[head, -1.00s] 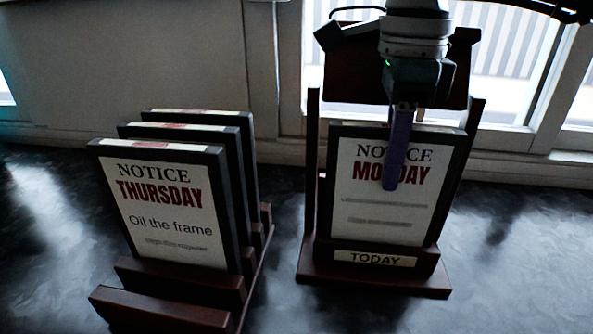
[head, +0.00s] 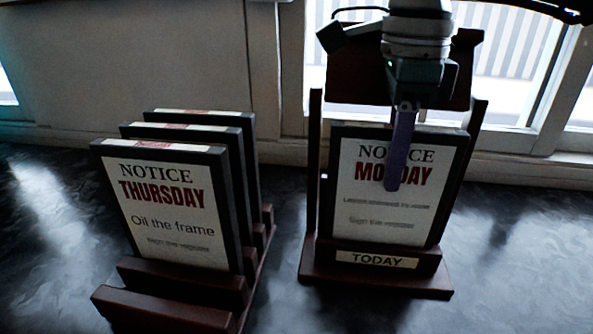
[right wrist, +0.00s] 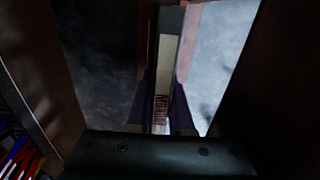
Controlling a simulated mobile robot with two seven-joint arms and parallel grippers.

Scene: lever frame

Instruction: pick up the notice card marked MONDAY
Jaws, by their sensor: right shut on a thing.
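The MONDAY notice card (head: 388,216) stands upright in the dark wooden stand labelled TODAY (head: 376,260). It has a white face and a dark frame. My right gripper (head: 401,160) reaches down from above and is shut on the card's top edge. One purple finger lies over the front and hides part of the lettering. In the right wrist view the card's top edge (right wrist: 162,75), with MONDAY on it, sits between the two fingers (right wrist: 160,115). The card's lower edge is hidden behind the TODAY plate. My left gripper is out of view.
A slotted rack (head: 165,312) on the left holds several notice cards, the THURSDAY card (head: 165,205) in front. The stand has upright posts (head: 313,165) and a dark top panel (head: 350,65) behind my gripper. A window is behind. Dark counter (head: 510,270) is clear at right.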

